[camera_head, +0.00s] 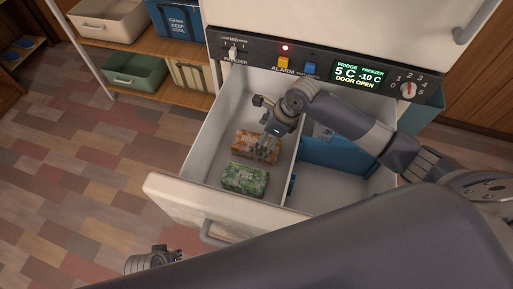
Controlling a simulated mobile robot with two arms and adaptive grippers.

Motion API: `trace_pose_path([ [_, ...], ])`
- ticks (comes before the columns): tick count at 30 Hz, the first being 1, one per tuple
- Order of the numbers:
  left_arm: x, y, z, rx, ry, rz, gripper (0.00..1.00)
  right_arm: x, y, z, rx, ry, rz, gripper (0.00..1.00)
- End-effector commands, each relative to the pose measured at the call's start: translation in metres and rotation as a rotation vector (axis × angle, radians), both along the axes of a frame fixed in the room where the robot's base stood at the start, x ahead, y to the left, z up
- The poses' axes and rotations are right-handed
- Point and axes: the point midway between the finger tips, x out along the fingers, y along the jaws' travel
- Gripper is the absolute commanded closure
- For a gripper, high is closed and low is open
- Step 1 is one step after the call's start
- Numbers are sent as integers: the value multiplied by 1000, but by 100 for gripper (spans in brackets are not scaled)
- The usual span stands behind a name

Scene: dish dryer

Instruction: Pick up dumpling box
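Two small boxes lie in the left compartment of the open freezer drawer (164,189). One is an orange-brown box (243,139), farther back. The other is a green patterned box (245,179), nearer the drawer front. I cannot read which one is the dumpling box. My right gripper (265,150) reaches down into this compartment with its fingers at the right part of the orange-brown box, partly covering it. I cannot tell whether they touch or grip it. My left gripper (176,255) is low at the left, outside the drawer, near its front, away from both boxes.
A divider splits the drawer. The right compartment holds a blue panel (340,154). A control panel (358,82) above reads "DOOR OPEN" with a red light. Shelves with a green bin (135,71) stand back left. The tiled floor at left is clear.

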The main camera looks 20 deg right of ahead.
Motion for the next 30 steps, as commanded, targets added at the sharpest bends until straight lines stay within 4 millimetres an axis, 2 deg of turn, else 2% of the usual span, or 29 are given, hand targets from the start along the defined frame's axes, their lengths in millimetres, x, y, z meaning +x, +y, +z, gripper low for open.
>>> trace_pose_path([
  [8,4,0,12,-1,-7,1,77,2,3,-11,-1,-1,1,15],
  [22,10,0,75,-3,-43,7,77,8,15,-49,0,0,0,15],
  [30,8,1,91,-3,-48,8,77,11,17,-56,-2,-1,1,15],
])
